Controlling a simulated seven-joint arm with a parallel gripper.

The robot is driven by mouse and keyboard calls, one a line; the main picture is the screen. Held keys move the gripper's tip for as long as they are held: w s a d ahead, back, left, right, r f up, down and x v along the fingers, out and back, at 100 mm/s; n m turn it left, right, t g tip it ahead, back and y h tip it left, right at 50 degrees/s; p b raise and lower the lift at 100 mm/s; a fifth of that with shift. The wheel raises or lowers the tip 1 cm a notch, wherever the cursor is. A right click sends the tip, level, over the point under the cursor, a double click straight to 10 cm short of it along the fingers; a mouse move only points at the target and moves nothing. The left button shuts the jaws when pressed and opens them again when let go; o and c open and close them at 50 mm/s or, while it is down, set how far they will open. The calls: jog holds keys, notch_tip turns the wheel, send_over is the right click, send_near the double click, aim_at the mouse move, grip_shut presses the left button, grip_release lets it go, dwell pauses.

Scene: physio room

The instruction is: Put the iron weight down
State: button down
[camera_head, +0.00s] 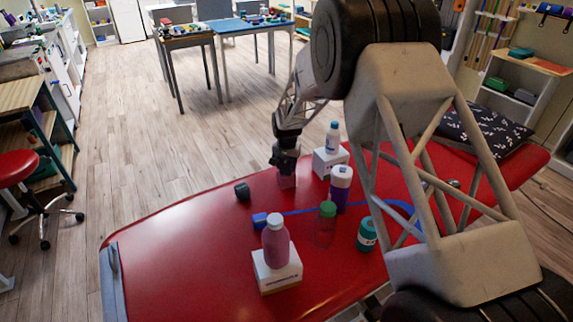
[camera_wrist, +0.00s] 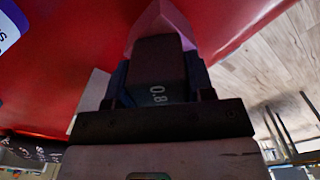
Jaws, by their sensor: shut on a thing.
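My gripper (camera_head: 286,164) is above the far part of the red treatment table (camera_head: 180,240). In the wrist view my gripper (camera_wrist: 160,85) is shut on the iron weight (camera_wrist: 157,62), a dark block marked "0.8". A pink, pointed part shows beyond the dark block. In the head view a small pinkish piece of the weight (camera_head: 287,182) shows just under the fingers, close to the red surface. I cannot tell whether it touches the surface.
A black cylinder (camera_head: 242,191) lies left of my gripper. A blue block (camera_head: 260,220), a pink bottle (camera_head: 276,241) on a white box (camera_head: 277,272), a green bottle (camera_head: 326,224), a purple-white bottle (camera_head: 340,186) and a teal jar (camera_head: 367,234) stand nearer. The table's left side is clear.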

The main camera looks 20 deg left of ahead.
jog(key=shift+c, duration=2.4)
grip_release()
jog(key=shift+r, duration=0.15)
notch_tip(320, 180, up, 12)
